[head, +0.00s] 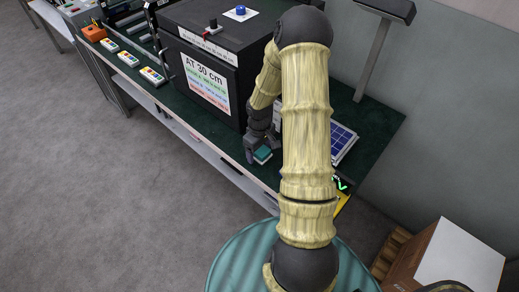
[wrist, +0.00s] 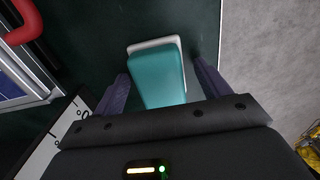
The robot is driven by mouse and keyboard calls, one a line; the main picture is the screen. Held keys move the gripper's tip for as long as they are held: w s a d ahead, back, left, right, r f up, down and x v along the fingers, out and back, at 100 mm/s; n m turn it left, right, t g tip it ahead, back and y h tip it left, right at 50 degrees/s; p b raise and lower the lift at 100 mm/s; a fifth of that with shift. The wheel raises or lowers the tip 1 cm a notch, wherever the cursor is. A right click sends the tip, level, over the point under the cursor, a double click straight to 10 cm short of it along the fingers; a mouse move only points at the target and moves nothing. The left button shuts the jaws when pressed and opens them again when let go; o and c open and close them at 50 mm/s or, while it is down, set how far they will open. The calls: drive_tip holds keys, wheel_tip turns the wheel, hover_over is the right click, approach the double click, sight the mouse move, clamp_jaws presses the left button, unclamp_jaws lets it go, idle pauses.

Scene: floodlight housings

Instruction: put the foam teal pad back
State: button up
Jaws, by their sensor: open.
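The teal pad (wrist: 158,82) lies between my gripper's two fingers in the wrist view. It rests on or just over a pale grey-white plate (wrist: 178,41), whose rim shows at the far edge and right. The pad's near end is hidden behind the gripper body. In the head view the pad (head: 263,155) shows small under my gripper (head: 257,150), near the front edge of the dark green bench. Whether the pad touches the plate I cannot tell.
A large black box (head: 205,75) with a printed sign stands left of my gripper on the bench (head: 375,120). A solar panel (head: 342,143) lies to the right. A red handle (wrist: 22,20) shows at the wrist view's upper left. Grey floor lies beyond the bench edge.

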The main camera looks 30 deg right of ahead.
wheel_tip(320, 180, up, 12)
drive_tip(key=p, duration=0.1)
idle(0.7)
drive_tip(key=s+a+r+m+t, duration=0.2)
drive_tip(key=s+a+r+m, duration=0.2)
drive_tip(key=s+a+r, duration=0.5)
drive_tip(key=s+a, duration=0.3)
drive_tip(key=a, duration=0.1)
drive_tip(key=shift+s+a+r+t, duration=0.2)
drive_tip(key=shift+a+t, duration=0.1)
